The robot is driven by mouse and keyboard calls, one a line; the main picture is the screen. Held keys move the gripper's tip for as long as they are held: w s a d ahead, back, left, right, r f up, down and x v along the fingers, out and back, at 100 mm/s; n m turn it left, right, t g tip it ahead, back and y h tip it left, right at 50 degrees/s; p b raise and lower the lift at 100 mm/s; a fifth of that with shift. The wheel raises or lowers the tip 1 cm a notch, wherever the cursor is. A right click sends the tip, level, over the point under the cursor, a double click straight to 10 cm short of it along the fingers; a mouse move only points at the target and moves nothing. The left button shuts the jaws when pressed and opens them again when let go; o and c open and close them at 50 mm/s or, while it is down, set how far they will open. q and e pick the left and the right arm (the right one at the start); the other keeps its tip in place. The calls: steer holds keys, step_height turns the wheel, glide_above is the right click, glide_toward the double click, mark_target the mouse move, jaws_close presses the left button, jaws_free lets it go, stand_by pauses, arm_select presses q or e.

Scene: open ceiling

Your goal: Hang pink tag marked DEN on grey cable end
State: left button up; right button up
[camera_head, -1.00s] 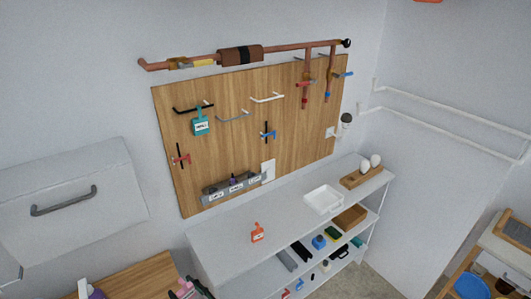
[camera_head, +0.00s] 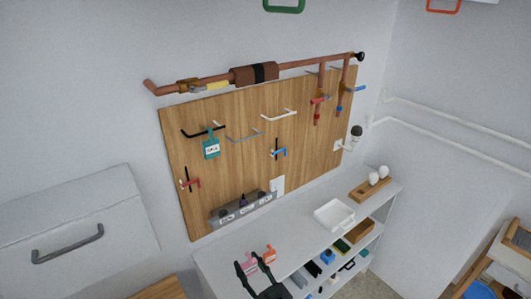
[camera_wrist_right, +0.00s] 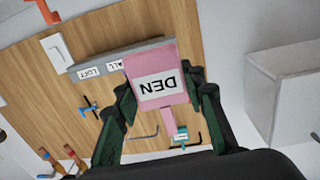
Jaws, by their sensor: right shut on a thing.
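The pink tag (camera_wrist_right: 155,75) marked DEN shows upside down in the right wrist view, between the fingers of my right gripper (camera_wrist_right: 160,100), which is shut on it. In the head view my right gripper (camera_head: 255,262) is low over the shelf's front, with the pink tag (camera_head: 249,265) at its fingers. The grey cable end (camera_head: 243,137) sticks out from the wooden board, between a black one and a white one. It also shows in the right wrist view (camera_wrist_right: 143,136), bare and apart from the tag. My left gripper is out of view.
A teal tag (camera_head: 211,147) hangs on the black cable end (camera_head: 203,132). The white cable end (camera_head: 279,115) is bare. Red (camera_head: 190,183) and blue (camera_head: 279,152) valves jut from the board. A grey labelled holder (camera_head: 242,208) sits below. An orange tag (camera_head: 269,254) is beside my gripper.

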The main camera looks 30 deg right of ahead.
arm_select(q)
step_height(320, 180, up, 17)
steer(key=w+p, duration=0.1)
steer(key=p, duration=1.4)
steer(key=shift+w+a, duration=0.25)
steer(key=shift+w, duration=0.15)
arm_select(e)
steer(key=w+d+r, duration=0.4)
steer(key=w+r, duration=0.2)
steer(key=r, duration=0.3)
steer(key=w+d+r+y, duration=0.1)
steer(key=w+d+r, duration=0.4)
steer(key=r, duration=0.4)
steer(key=w+d+r, duration=0.5)
steer(key=w+r, duration=0.2)
steer(key=r, duration=0.2)
steer(key=shift+d+n, duration=0.15)
steer(key=shift+n, duration=0.25)
arm_select(q)
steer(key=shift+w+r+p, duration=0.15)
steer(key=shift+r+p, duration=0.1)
steer(key=shift+p, duration=0.15)
arm_select(e)
steer(key=w+a, duration=0.1)
steer(key=w, duration=0.6)
steer(key=shift+w, duration=0.4)
steer(key=shift+a, duration=0.1)
